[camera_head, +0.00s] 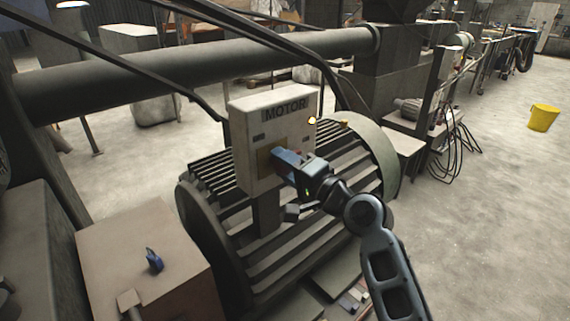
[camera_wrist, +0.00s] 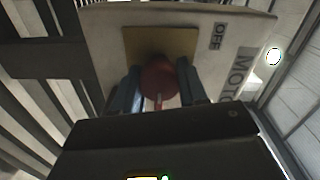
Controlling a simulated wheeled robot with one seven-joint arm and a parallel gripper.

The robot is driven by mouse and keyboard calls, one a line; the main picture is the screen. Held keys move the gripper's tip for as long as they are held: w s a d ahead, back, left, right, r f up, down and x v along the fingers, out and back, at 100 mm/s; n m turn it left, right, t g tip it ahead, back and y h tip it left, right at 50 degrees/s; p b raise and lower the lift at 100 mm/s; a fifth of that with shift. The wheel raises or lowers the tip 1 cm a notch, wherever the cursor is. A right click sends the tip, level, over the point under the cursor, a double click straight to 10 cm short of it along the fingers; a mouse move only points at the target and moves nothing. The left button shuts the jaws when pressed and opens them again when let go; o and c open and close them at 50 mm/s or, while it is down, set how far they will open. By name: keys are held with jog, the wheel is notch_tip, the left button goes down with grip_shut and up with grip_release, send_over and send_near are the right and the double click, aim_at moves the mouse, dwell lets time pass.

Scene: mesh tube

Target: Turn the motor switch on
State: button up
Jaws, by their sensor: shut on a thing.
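The motor switch box (camera_head: 244,118) is a pale box with the word MOTOR along its top, mounted above a large ribbed motor (camera_head: 335,250). Its front has a yellow plate (camera_wrist: 136,42) with a round red knob (camera_wrist: 157,78) on it. In the wrist view an OFF label (camera_wrist: 219,36) shows to the right of the plate. My gripper (camera_head: 284,158) is at the box front. In the wrist view its two blue fingers (camera_wrist: 160,88) are on either side of the red knob and shut on it. A light (camera_wrist: 274,56) glows near the MOTOR lettering.
A thick horizontal pipe (camera_head: 200,68) and dark cables run behind the box. A brown box (camera_head: 140,240) with a small blue object (camera_head: 153,260) stands at the lower left. A yellow bucket (camera_head: 543,118) stands on open floor at the right.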

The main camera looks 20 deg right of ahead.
jog(key=shift+d+r, duration=0.1)
jog(key=shift+d, duration=0.05)
jog(key=o, duration=1)
jog(key=shift+o, duration=0.2)
jog(key=b+v, duration=0.1)
jog(key=v, duration=0.6)
jog(key=shift+s, duration=0.35)
